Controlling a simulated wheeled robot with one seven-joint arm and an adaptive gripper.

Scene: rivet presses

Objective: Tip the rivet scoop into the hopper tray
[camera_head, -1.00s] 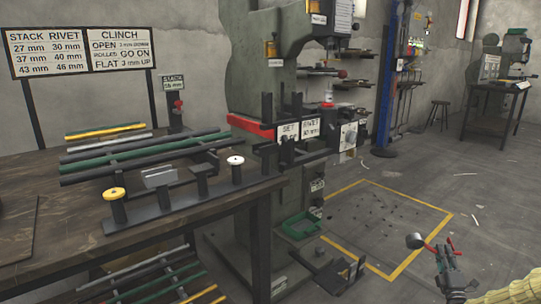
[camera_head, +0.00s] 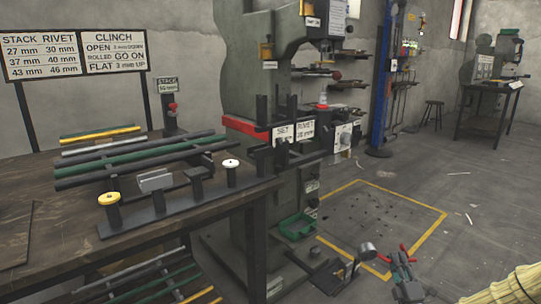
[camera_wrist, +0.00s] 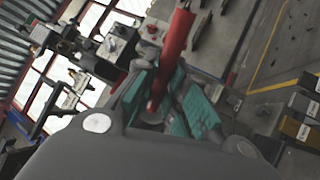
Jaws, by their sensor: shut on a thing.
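My gripper (camera_head: 403,266) is at the lower right of the head view, shut on the rivet scoop. The scoop's round grey cup (camera_head: 366,248) points left, toward the press. In the wrist view the red scoop handle (camera_wrist: 174,60) rises between the teal finger pads (camera_wrist: 200,112). The cup's contents cannot be made out. A small green tray (camera_head: 297,227), which looks like the hopper tray, sits low on the front of the grey press (camera_head: 240,150). The scoop is to the right of this tray and apart from it in the picture.
A workbench (camera_head: 40,225) with rods and spools fills the left. A black pedal frame (camera_head: 330,275) stands on the floor below the tray. Dark specks lie inside a yellow floor outline (camera_head: 425,240). The floor to the right is mostly open.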

